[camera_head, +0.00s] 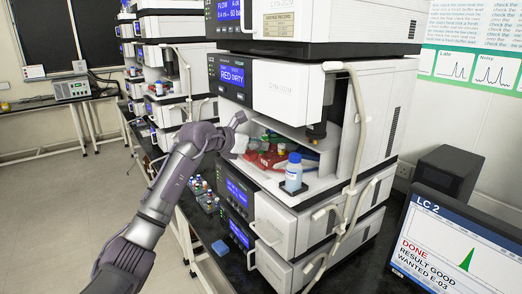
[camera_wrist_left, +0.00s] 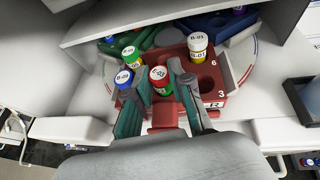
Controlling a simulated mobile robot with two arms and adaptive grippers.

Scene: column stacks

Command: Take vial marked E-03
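The vial with a red cap (camera_wrist_left: 159,73) and a green body stands in the red tray (camera_wrist_left: 222,114); its cap label seems to read E-03. My left gripper (camera_wrist_left: 161,78) has one finger on each side of this vial, close to the cap. I cannot tell whether the fingers touch it. In the head view my left gripper (camera_head: 232,140) reaches into the open bay of the middle instrument. The red tray shows there too (camera_head: 272,159), partly behind the gripper. My right gripper is in neither view.
Close beside the fingers stand a blue-capped vial (camera_wrist_left: 123,77) and a green-capped vial (camera_wrist_left: 130,52). A white-capped yellow vial (camera_wrist_left: 198,43) stands to the right. A blue-capped bottle (camera_head: 293,173) stands at the bay's front. The screen (camera_head: 450,240) reads LC 2, DONE, WANTED E-03.

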